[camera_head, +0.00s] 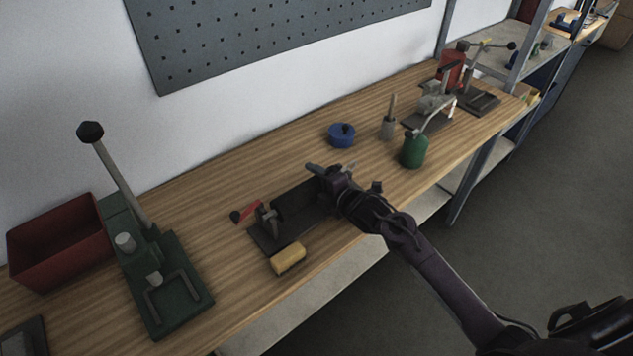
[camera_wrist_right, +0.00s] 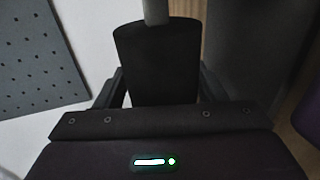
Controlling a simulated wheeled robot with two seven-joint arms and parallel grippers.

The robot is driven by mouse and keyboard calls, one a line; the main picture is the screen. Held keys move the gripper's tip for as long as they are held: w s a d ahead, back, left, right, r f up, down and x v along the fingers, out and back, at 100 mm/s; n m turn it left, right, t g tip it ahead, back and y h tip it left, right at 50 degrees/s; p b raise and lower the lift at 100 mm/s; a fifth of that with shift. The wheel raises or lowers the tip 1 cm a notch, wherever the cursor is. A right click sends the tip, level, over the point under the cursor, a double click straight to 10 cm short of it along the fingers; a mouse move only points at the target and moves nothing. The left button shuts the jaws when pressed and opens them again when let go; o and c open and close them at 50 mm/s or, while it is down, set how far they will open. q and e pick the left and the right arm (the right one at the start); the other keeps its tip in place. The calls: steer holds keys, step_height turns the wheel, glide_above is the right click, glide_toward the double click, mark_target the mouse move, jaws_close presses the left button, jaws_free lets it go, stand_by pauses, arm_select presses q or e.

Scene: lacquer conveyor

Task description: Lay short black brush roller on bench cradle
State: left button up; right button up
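The black brush roller (camera_wrist_right: 157,60), a dark cylinder with a grey shaft, fills the space between the fingers of my right gripper in the right wrist view. The right gripper (camera_head: 328,178) is shut on it. In the head view a grey shaft end sticks out left of the gripper, and the roller's body is mostly hidden. The bench cradle (camera_head: 285,222) is a dark plate with an upright support at its left end and a red lever. The gripper appears at the cradle's right end; its height above it is hard to tell. My left gripper is not in view.
A yellow block (camera_head: 287,259) lies in front of the cradle. A green lever press (camera_head: 165,280) and red bin (camera_head: 60,240) stand left.

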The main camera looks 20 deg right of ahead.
steer(key=shift+o, duration=1.1)
steer(key=shift+f, duration=0.1)
steer(key=shift+s+d, duration=0.1)
steer(key=shift+s, duration=0.05)
steer(key=b+v, duration=0.1)
steer(key=v, duration=0.6)
steer(key=shift+b, duration=0.35)
steer(key=shift+s, duration=0.25)
